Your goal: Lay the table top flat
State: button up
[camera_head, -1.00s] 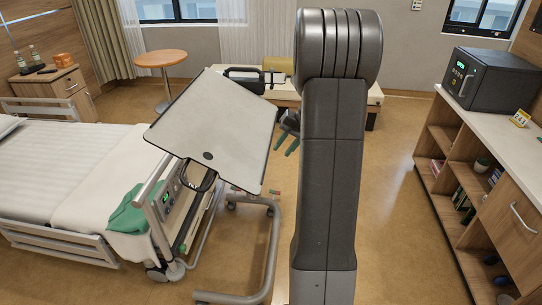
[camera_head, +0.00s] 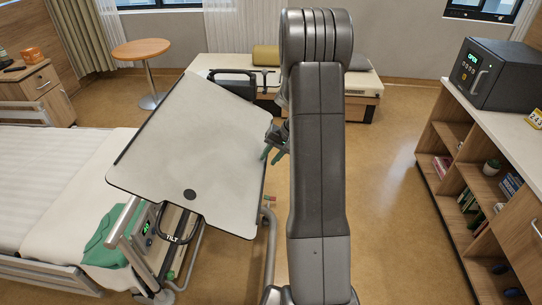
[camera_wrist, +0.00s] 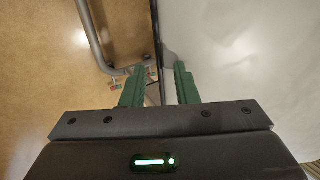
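The white table top (camera_head: 195,150) is tilted, its face showing toward the head camera, with a dark round spot near its lower edge. A dark handle marked TILT (camera_head: 172,236) shows below that edge. My gripper (camera_head: 270,154) has green fingers and is at the table top's right edge, partly hidden by my arm. In the wrist view, my gripper (camera_wrist: 158,88) is open, with a gap between its fingers. The edge of the table top (camera_wrist: 225,50) runs between them; I cannot tell whether either finger touches it.
The bed (camera_head: 60,175) with a green cloth (camera_head: 104,240) is at the left. A curved metal frame tube (camera_head: 269,240) stands below the table top. A low bench (camera_head: 225,62) is behind. A shelf unit (camera_head: 455,165) is at the right, with clear floor (camera_head: 385,190) before it.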

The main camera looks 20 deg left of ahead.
grip_shut()
jog(key=shift+r, duration=0.1)
notch_tip(320, 180, up, 11)
jog(key=h+p, duration=0.2)
jog(key=p, duration=0.4)
jog(key=shift+w+d+f+t+h, duration=0.15)
jog(key=shift+d+f+t+h, duration=0.05)
jog(key=shift+t+h, duration=0.2)
grip_release()
jog(key=shift+a+f, duration=0.15)
jog(key=shift+a, duration=0.05)
jog(key=shift+d, duration=0.1)
